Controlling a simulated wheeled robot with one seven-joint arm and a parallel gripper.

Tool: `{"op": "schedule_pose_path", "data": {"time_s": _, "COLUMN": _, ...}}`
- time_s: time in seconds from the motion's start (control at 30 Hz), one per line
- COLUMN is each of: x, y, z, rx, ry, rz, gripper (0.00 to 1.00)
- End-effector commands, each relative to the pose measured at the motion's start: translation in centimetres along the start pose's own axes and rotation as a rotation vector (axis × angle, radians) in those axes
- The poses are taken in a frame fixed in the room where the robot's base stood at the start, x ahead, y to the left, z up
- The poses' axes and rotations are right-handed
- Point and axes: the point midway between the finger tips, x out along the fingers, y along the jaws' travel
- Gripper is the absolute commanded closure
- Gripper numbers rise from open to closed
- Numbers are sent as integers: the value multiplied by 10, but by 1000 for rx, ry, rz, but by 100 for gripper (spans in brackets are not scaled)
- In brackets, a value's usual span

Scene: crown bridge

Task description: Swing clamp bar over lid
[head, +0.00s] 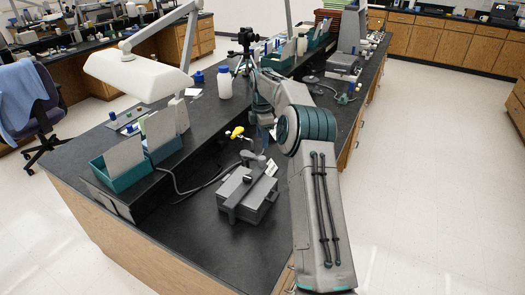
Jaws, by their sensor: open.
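A grey metal box with a flat lid (259,190) sits on the black bench top, in the lower middle of the head view. A dark grey bar (237,196) shows along the left part of the lid, running from the back to the front edge. I cannot tell whether it touches the lid. My gripper (250,158) appears small just behind the box, apart from the bar, at the end of my arm. It is open, and I see nothing between its fingers. The fingertips are too small to make out clearly.
A yellow-handled item (236,132) is behind the box. Teal bins (125,178) with grey panels, a white lamp (135,75), a white bottle (225,83) and a tripod (245,45) stand on the raised shelf. A cable lies left of the box. The bench before the box is clear.

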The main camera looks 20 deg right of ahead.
Motion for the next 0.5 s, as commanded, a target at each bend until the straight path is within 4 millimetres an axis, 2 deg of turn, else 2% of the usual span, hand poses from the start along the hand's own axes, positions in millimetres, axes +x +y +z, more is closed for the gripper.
{"op": "schedule_pose_path", "data": {"time_s": 0.1, "x": -20, "y": 1, "z": 0, "rx": 0, "ry": 0, "rz": 3, "gripper": 52}}
{"op": "schedule_pose_path", "data": {"time_s": 0.2, "x": -29, "y": 0, "z": 0, "rx": 0, "ry": 0, "rz": 2, "gripper": 52}}
{"op": "schedule_pose_path", "data": {"time_s": 0.5, "x": -35, "y": 0, "z": 0, "rx": 0, "ry": 0, "rz": 0, "gripper": 52}}
